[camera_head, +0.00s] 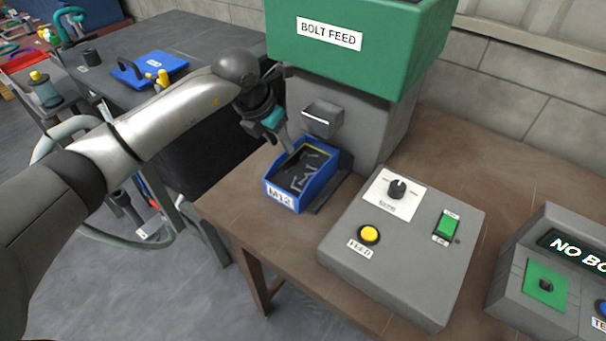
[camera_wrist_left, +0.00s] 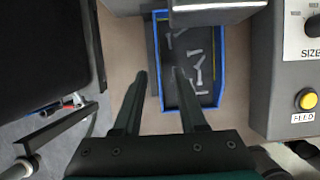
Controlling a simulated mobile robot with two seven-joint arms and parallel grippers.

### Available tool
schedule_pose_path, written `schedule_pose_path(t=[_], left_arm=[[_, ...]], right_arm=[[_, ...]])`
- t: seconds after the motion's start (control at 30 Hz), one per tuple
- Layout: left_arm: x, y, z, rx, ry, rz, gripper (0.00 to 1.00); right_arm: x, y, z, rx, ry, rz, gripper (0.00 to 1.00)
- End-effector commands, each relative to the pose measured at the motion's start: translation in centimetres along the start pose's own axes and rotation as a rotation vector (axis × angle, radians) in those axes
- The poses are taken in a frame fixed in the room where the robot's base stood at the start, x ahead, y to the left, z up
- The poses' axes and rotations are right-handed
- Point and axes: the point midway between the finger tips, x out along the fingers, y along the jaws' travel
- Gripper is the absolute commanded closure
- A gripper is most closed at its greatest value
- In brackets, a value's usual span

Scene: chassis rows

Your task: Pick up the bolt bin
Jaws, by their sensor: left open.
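The bolt bin (camera_head: 282,199) is a small open blue bin with a dark inside and a white label that seems to read M12. It sits on the brown table under the chute of the bolt feed. In the left wrist view the bin (camera_wrist_left: 219,62) holds several grey bolts (camera_wrist_left: 197,75). My left gripper (camera_head: 284,140) is open and empty, just above and beside the bin's left side. In the left wrist view its fingers (camera_wrist_left: 161,74) show the bin's left wall between them, with the right finger over the bin's inside. My right gripper does not show.
The bolt feed (camera_head: 330,80), green above and grey below, stands behind the bin with a chute (camera_head: 322,118) over it. A dark table (camera_head: 165,40) stands at the back left.

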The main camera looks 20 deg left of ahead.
Motion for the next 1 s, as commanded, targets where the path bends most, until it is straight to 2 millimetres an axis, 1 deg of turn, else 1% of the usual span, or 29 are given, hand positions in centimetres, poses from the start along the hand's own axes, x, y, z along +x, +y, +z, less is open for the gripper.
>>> schedule_pose_path(t=[0.17,0.43,0.53,0.63,0.87,1.0], left_arm=[[1.0,0.0,0.0,0.001,0.001,0.000,0.59],[4.4,0.2,0.2,0.000,0.002,-0.002,0.59],[5.4,0.2,0.2,0.000,0.002,-0.002,0.59],[5.8,0.2,0.2,0.001,0.001,-0.001,0.59],[5.8,0.2,0.3,0.002,0.000,0.000,0.59],[5.8,0.2,0.3,0.001,0.000,-0.001,0.74]], right_arm=[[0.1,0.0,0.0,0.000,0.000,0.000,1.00],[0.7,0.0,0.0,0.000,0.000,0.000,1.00],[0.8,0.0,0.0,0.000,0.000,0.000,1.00],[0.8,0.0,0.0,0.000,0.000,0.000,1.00],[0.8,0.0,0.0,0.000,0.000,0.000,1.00],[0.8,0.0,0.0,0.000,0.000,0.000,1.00]])
